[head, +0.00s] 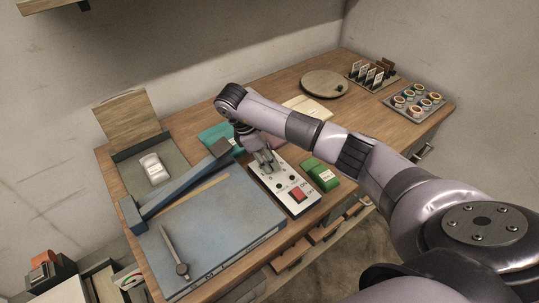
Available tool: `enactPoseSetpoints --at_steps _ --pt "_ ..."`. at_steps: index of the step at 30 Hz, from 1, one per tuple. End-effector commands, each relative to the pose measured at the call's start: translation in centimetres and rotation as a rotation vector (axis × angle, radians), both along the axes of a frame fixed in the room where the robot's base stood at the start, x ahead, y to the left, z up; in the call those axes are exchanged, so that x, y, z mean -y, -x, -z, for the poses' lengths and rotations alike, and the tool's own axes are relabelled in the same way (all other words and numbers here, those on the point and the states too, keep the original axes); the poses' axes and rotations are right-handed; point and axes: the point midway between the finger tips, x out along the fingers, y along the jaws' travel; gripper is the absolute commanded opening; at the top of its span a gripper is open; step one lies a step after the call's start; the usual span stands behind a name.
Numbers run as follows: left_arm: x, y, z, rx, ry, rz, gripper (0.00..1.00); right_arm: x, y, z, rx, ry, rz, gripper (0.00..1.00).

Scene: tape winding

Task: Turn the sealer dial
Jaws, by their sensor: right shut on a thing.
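The sealer (220,225) is a large blue-grey flat machine with a long bar across it at the left front of the table. A white control box (297,205) sits against its right side, with small black knobs and a red switch (299,195). My right gripper (266,168) points down onto the far part of this box. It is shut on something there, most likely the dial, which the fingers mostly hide. My left gripper is not in view.
A green box (320,174) lies close to the right of the control box. A round wooden board (325,84), a card rack (372,74) and a tray of round items (414,103) stand at the back right. An open box (150,168) stands at the left.

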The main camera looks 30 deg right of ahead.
Motion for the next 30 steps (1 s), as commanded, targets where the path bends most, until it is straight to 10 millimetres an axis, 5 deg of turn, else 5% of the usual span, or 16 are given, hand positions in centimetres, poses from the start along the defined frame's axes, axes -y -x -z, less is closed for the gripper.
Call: enactPoseSetpoints --at_steps 15,30 --pt "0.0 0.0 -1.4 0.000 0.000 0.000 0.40 0.2 -0.2 0.0 -0.002 -0.002 0.434 0.00" --pt "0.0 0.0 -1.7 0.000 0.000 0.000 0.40 0.3 -0.3 0.2 -0.002 -0.002 0.592 0.00"
